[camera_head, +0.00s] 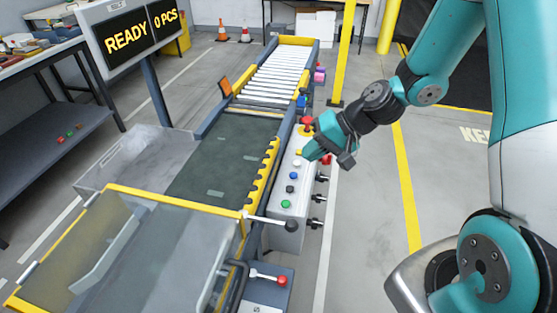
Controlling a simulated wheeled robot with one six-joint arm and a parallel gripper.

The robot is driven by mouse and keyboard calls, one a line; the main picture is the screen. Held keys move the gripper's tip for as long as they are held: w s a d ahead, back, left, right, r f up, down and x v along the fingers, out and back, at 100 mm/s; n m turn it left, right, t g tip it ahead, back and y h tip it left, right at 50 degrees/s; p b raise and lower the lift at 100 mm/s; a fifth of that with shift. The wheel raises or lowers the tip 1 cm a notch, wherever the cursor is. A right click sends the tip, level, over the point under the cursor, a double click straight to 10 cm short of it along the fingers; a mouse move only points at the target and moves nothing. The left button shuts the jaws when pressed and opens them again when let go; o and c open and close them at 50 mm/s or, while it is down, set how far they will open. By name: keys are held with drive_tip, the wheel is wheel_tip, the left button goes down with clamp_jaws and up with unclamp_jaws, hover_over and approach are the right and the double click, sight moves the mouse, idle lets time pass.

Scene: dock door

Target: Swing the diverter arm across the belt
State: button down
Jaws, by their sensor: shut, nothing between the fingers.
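A dark green belt (222,160) runs away from me in the middle. A yellow bar with dark rollers (262,176) lies along the belt's right edge, not across it; it looks like the diverter arm. A metal rod with a black knob (291,226) sticks out to the right near its close end; I cannot tell if they are joined. My gripper (307,154) is shut and empty above the grey control panel (291,214), to the right of the belt. It hides part of the panel, and I cannot tell if it touches anything.
White rollers (283,70) continue beyond the belt. The panel carries several coloured buttons and a red knob (306,120). A clear guard with a yellow frame (150,195) stands at the front left. A display (130,36) reads READY, 0 PCS.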

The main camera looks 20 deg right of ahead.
sight(269, 172)
drive_tip(key=w+d+f+m+t, duration=0.1)
drive_tip(key=d+f+m, duration=0.2)
drive_tip(key=d+f, duration=0.1)
drive_tip(key=shift+w+d+t, duration=0.2)
drive_tip(key=shift+w+t, duration=0.1)
drive_tip(key=shift+t, duration=0.1)
drive_tip(key=shift+f+p, duration=0.1)
drive_tip(key=shift+p, duration=0.2)
drive_tip(key=p+x, duration=0.2)
drive_tip(key=x, duration=0.8)
drive_tip(key=shift+w+a, duration=0.1)
drive_tip(key=shift+a, duration=0.15)
drive_tip(key=shift+w+a+r+p, duration=0.2)
drive_tip(key=shift+w+a+p, duration=0.45)
drive_tip(key=shift+a, duration=0.3)
drive_tip(key=shift+w+a+f, duration=0.15)
drive_tip(key=shift+w+a, duration=0.25)
drive_tip(key=shift+a, duration=0.1)
drive_tip(key=shift+a, duration=0.1)
